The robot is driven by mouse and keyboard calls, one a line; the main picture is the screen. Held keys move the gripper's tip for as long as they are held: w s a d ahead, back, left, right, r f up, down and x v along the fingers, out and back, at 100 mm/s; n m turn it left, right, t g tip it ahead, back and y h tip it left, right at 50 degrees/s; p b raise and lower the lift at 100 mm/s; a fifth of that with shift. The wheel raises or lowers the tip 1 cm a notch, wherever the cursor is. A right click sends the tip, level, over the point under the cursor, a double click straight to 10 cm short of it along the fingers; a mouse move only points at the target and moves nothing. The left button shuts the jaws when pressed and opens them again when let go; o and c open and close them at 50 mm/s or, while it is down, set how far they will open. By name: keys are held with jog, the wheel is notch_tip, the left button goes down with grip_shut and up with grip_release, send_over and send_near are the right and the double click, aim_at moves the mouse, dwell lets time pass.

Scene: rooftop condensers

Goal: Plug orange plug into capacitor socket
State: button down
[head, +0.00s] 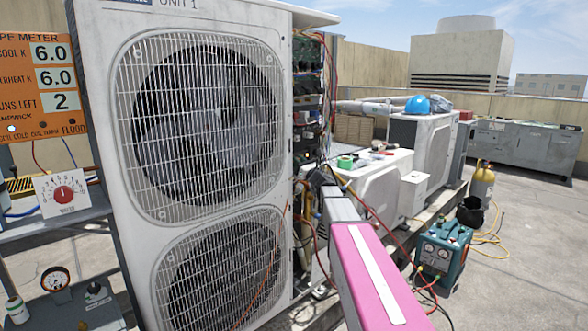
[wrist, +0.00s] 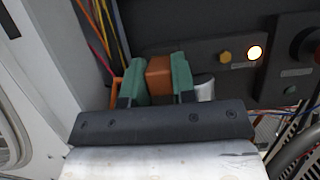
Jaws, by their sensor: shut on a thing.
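In the wrist view my gripper (wrist: 160,80) has green fingertips shut on an orange block, the orange plug (wrist: 160,72). An orange cord or edge shows just left of the left fingertip. A silver rounded part (wrist: 205,88), possibly the capacitor, shows just right of the right fingertip, partly hidden by it. I cannot make out the socket or whether the plug touches it. In the head view my arm reaches toward the open side of the large white condenser unit (head: 200,90), and my gripper cannot be made out there.
Colored wires (wrist: 97,30) hang at left. In the head view, exposed wiring (head: 310,80) lines the unit's side, and a teal machine (head: 443,245) stands at right.

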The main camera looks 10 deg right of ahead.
jog(key=shift+w+a, duration=0.15)
jog(key=shift+w, duration=0.1)
jog(key=c, duration=0.9)
grip_release()
jog(key=shift+o, duration=0.2)
jog(key=shift+s, duration=0.1)
jog(key=v, duration=1)
jog(key=s+a+f+n+g+h, duration=0.2)
jog(key=s+a+f+n+g, duration=0.35)
jog(key=s+f+n, duration=0.45)
jog(key=s+a+f+n+g+h, duration=0.1)
jog(key=s+a+f+n+g, duration=0.5)
jog(key=f, duration=0.6)
jog(key=s+d+f+n+g+h, duration=0.3)
jog(key=s+d+f+n+h, duration=0.1)
jog(key=s, duration=0.4)
jog(key=s+d+f+n+g+h, duration=0.3)
jog(key=s+f+n+h, duration=0.3)
jog(key=s+f+n, duration=0.2)
jog(key=shift+s+d+n+g, duration=0.2)
jog(key=shift+d+n+g, duration=0.2)
jog(key=shift+d, duration=0.15)
